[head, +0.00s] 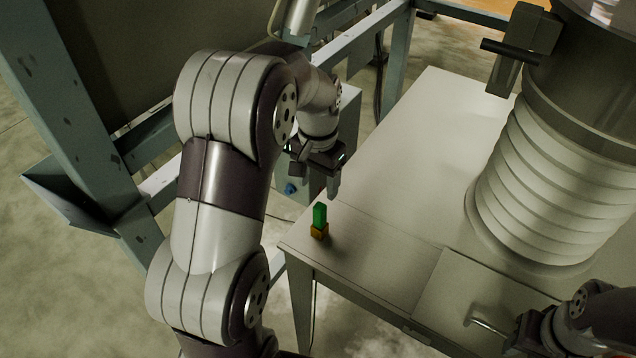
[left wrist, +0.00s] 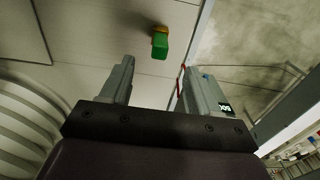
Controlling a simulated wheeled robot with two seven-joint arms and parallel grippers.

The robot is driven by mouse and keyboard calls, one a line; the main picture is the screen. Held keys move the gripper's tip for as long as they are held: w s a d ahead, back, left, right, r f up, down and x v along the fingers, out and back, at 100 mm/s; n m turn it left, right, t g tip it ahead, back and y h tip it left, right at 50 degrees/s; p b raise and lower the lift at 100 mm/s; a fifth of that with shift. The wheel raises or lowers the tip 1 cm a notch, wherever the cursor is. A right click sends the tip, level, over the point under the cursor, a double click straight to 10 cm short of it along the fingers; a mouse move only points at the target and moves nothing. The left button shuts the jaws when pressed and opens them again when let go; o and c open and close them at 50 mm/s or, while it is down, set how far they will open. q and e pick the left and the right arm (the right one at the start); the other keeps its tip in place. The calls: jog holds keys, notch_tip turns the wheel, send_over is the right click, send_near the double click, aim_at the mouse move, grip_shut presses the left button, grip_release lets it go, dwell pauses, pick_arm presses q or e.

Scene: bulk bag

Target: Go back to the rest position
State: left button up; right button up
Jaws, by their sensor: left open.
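My left gripper (head: 322,172) is open and empty, behind the small green block in the head view, near the table's left edge. Its two spread fingers also show in the left wrist view (left wrist: 157,78), with nothing between them. My right gripper (head: 522,332) is partly visible at the lower right of the head view, low over the table's front; its jaws are not clear. The green block (head: 320,213) stands upright on an orange base (head: 319,231) on the table. The block also shows beyond the fingertips in the left wrist view (left wrist: 161,47), apart from them.
The pale table (head: 420,150) has bare room in its middle. A large ribbed column (head: 545,185) stands at its right, with a dark bracket (head: 520,45) above. Blue-grey frame posts (head: 75,130) rise at the left, close to my left arm.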

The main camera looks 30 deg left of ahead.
pick_arm(q)
jog(key=shift+r, duration=0.5)
jog(key=shift+w+a, duration=0.1)
jog(key=shift+w, duration=0.25)
jog(key=s+d+f+t+b, duration=0.1)
jog(key=s+d+f+b, duration=0.7)
jog(key=s+f, duration=0.5)
jog(key=shift+s+d+f+n, duration=0.15)
jog(key=shift+s+n, duration=0.15)
jog(key=shift+s, duration=0.05)
jog(key=shift+s+d, duration=0.1)
jog(key=shift+c, duration=0.2)
